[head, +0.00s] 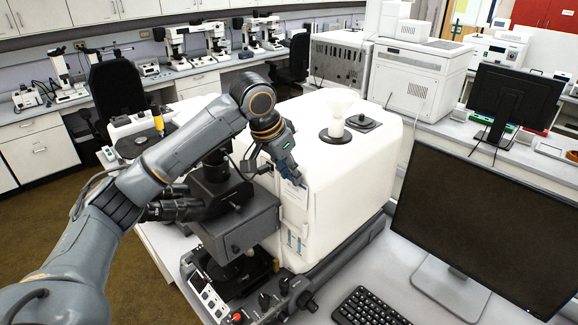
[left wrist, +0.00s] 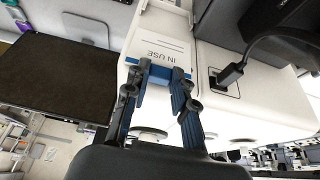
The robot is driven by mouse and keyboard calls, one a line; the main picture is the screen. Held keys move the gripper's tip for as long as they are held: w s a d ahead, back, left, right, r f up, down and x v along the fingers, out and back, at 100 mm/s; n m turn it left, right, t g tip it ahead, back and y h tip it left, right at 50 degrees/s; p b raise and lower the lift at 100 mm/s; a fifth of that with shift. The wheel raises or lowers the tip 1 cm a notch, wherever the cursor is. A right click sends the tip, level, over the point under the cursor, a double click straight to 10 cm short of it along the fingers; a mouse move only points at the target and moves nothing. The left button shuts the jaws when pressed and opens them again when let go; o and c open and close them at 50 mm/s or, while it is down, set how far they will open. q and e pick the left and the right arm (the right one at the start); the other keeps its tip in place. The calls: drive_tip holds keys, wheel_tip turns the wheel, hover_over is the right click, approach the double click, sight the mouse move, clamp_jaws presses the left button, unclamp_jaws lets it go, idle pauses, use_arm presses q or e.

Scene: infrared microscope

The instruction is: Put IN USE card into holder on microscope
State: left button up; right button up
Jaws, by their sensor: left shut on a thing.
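My left gripper (head: 292,172) is at the front face of the white microscope body (head: 345,185), near its upper edge. In the left wrist view the gripper (left wrist: 165,82) is shut on the IN USE card (left wrist: 163,48), a white card whose lettering appears upside down. The card extends past the fingertips, close to the white housing. In the head view the card (head: 297,198) shows below the fingers. A clear holder (head: 294,238) with blue-marked contents is lower on the same face. I cannot tell whether the card touches any holder. My right gripper cannot be made out.
The dark microscope stage unit (head: 238,225) stands left of the white body. A monitor (head: 490,215) and keyboard (head: 368,308) are to the right. A white funnel-like part (head: 338,115) rises from the housing top. A cable plug (left wrist: 228,75) sits in the housing beside the gripper.

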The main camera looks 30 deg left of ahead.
use_arm(q)
drive_tip(key=shift+f, duration=1.4)
drive_tip(key=shift+f+b, duration=0.45)
drive_tip(key=shift+f, duration=0.95)
drive_tip(key=shift+f+b, duration=0.35)
drive_tip(key=shift+f, duration=1.15)
use_arm(e)
drive_tip(key=shift+w+d+f, duration=0.1)
drive_tip(key=shift+d+f, duration=0.1)
drive_tip(key=shift+f, duration=0.2)
drive_tip(key=shift+w+d+f, duration=0.1)
drive_tip(key=shift+d+f, duration=0.05)
drive_tip(key=shift+f, duration=0.25)
drive_tip(key=shift+a, duration=0.2)
use_arm(q)
drive_tip(key=shift+p, duration=0.55)
use_arm(e)
drive_tip(key=shift+r, duration=0.55)
use_arm(q)
drive_tip(key=shift+f, duration=0.15)
use_arm(e)
drive_tip(key=shift+d+r, duration=0.15)
drive_tip(key=shift+d, duration=0.05)
use_arm(q)
drive_tip(key=o, duration=1)
drive_tip(key=shift+o, duration=0.4)
